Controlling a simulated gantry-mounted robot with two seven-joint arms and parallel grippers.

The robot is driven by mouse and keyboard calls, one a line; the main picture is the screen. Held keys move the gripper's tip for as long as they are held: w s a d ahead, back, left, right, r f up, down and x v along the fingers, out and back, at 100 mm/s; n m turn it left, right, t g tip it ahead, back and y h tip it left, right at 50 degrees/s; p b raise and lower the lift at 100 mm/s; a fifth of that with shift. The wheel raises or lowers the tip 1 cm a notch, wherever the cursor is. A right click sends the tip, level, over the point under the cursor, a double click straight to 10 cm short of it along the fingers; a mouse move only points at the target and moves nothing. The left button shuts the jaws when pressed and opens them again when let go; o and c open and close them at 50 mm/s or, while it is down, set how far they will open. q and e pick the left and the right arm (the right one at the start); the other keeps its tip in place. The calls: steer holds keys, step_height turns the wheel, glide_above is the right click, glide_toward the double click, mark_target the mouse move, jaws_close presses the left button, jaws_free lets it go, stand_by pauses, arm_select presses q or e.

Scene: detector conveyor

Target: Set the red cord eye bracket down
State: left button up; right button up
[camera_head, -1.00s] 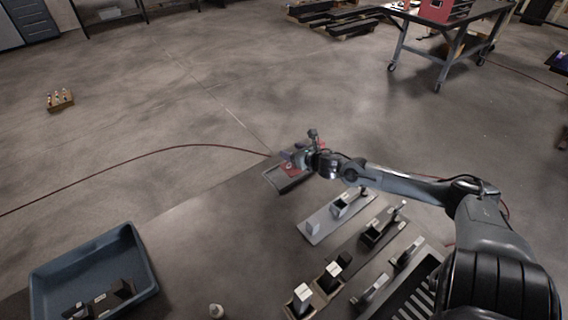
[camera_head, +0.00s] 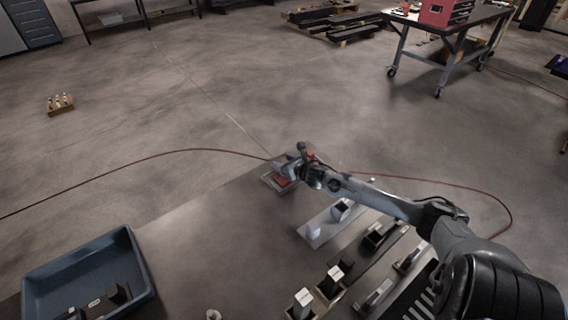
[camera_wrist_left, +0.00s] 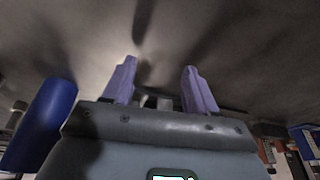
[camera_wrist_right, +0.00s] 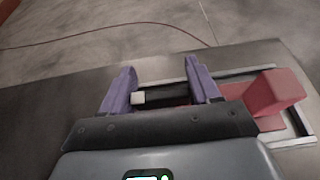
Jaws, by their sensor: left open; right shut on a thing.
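The red cord eye bracket (camera_wrist_right: 275,100) shows as a red block at the right of the right wrist view, partly hidden behind my gripper's body. My right gripper (camera_wrist_right: 160,78) is shut on it, with its purple fingers wide apart and low over a shallow tray (camera_wrist_right: 297,142) with a pale rim. A dark strip with a small white block lies between the fingers. In the head view my right gripper (camera_head: 286,173) is over this tray; whether the bracket touches it, I cannot tell. My left gripper (camera_wrist_left: 160,68) is open and empty in the left wrist view.
The tray sits at the table's far edge, with floor beyond. A pale plate (camera_head: 316,236) and several fixtures with dark blocks stand nearer on the right. A blue bin (camera_head: 146,268) holds dark parts at the left. The table between bin and fixtures is mostly clear.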

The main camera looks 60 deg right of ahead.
arm_select(q)
steer(key=shift+d+f, duration=0.1)
arm_select(e)
steer(key=shift+d, duration=0.1)
steer(key=o, duration=1)
steer(key=shift+f, duration=0.1)
arm_select(q)
steer(key=shift+d, duration=0.15)
arm_select(e)
steer(key=o, duration=0.4)
steer(key=shift+r, duration=0.2)
arm_select(q)
steer(key=shift+w+r, duration=0.1)
steer(key=shift+r, duration=0.15)
arm_select(e)
steer(key=shift+s+r, duration=0.15)
steer(key=shift+s, duration=0.2)
arm_select(q)
step_height(320, 180, up, 3)
steer(key=p, duration=0.3)
steer(key=shift+f, duration=0.2)
steer(key=shift+r+p, duration=0.35)
arm_select(e)
steer(key=shift+v, duration=5.6)
